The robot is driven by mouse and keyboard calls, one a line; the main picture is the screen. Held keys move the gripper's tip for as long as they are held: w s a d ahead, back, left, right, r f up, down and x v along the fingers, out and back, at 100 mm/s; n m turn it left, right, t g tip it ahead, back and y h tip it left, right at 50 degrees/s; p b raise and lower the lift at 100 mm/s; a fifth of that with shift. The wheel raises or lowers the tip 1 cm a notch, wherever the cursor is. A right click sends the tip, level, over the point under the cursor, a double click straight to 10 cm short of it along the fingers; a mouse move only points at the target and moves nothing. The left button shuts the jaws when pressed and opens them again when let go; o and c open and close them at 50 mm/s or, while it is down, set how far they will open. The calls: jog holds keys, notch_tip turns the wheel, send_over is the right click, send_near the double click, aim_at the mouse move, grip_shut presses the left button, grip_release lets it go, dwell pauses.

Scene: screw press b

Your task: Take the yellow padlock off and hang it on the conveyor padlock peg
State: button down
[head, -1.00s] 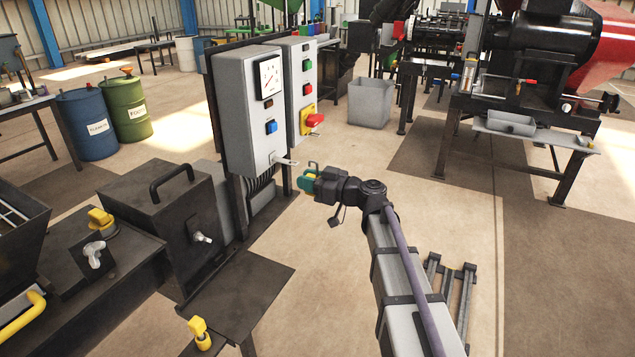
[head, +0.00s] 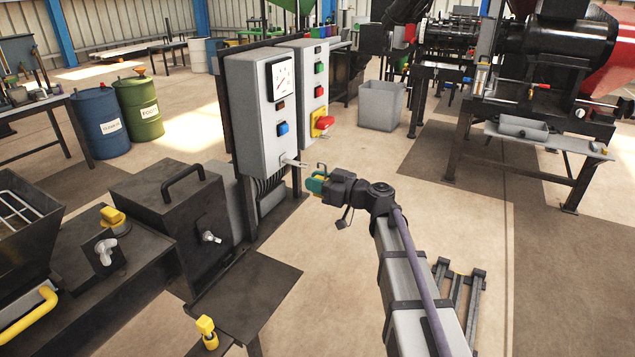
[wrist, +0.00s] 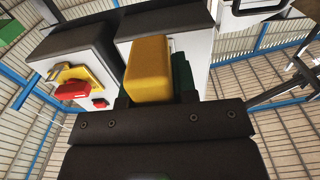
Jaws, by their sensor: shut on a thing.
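My gripper (head: 322,184) is shut on the yellow padlock (wrist: 148,68), whose body fills the middle of the wrist view. A green finger (wrist: 182,75) shows beside it. In the head view the padlock is mostly hidden by the green fingers, and a thin metal shackle stands up above them. A pale metal peg (head: 295,163) sticks out from the lower right of the front grey control box (head: 258,130). The gripper appears just right of and below this peg in the picture. I cannot tell the gap in depth.
A second box behind carries a red switch on a yellow plate (head: 322,123), also in the wrist view (wrist: 72,88). A dark machine (head: 160,205) and a low plate (head: 250,300) with a yellow fitting (head: 206,330) stand left. Open floor lies right of the boxes.

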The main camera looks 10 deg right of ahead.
jog(key=shift+x, duration=1.35)
jog(key=shift+w+a, duration=0.1)
jog(key=shift+a, duration=0.05)
jog(key=shift+w+a, duration=0.35)
jog(key=shift+a, duration=0.1)
dwell(0.4)
jog(key=shift+f+b, duration=0.7)
jog(key=c, duration=0.8)
grip_release()
